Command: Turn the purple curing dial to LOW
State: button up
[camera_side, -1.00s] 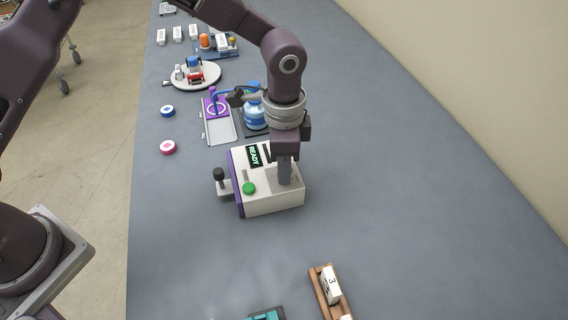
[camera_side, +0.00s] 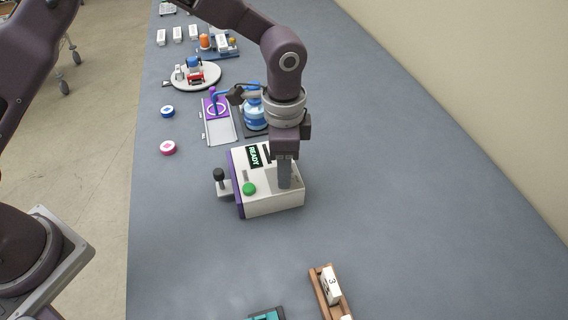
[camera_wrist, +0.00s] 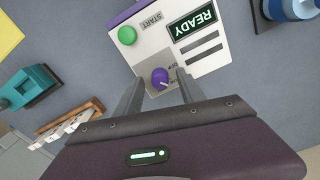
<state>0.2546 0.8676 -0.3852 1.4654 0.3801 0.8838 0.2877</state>
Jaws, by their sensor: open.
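The purple curing dial (camera_wrist: 160,77) shows in the wrist view on the panel of a white machine (camera_wrist: 216,62), with a light pointer line on it. Small lettering beside it is too small to read. My gripper (camera_wrist: 157,82) is open, with one finger on each side of the dial; I cannot tell whether they touch it. In the side view my gripper (camera_side: 284,184) points down onto the top of the machine (camera_side: 270,206) and hides the dial.
The machine has a green button (camera_side: 249,189), a READY display (camera_wrist: 192,21) and a black-knobbed lever (camera_side: 219,176) at its left. Behind it stand a blue bottle (camera_side: 256,116) and a metal tray (camera_side: 220,130). A wooden rack (camera_side: 322,288) lies in front. The table's right is clear.

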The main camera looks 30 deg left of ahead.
notch_tip(320, 180, up, 6)
jog(key=shift+r, duration=0.4)
jog(key=shift+a+r, duration=0.1)
jog(key=shift+r, duration=0.05)
jog(key=s+a+r+n+t, duration=0.2)
jog(key=s+a+r+n, duration=0.1)
jog(key=s+a+r, duration=0.3)
jog(key=s+a+r+n+t, duration=0.1)
jog(key=s+a+r+n, duration=0.15)
jog(key=a+r, duration=0.5)
jog(key=s+a+n+t, duration=0.1)
jog(key=s+a+n, duration=0.2)
jog(key=s, duration=0.4)
jog(key=s+a+n+t, duration=0.1)
jog(key=s+a+n, duration=0.2)
jog(key=s, duration=0.5)
jog(key=shift+s+r+t, duration=0.15)
jog(key=shift+r+t, duration=0.15)
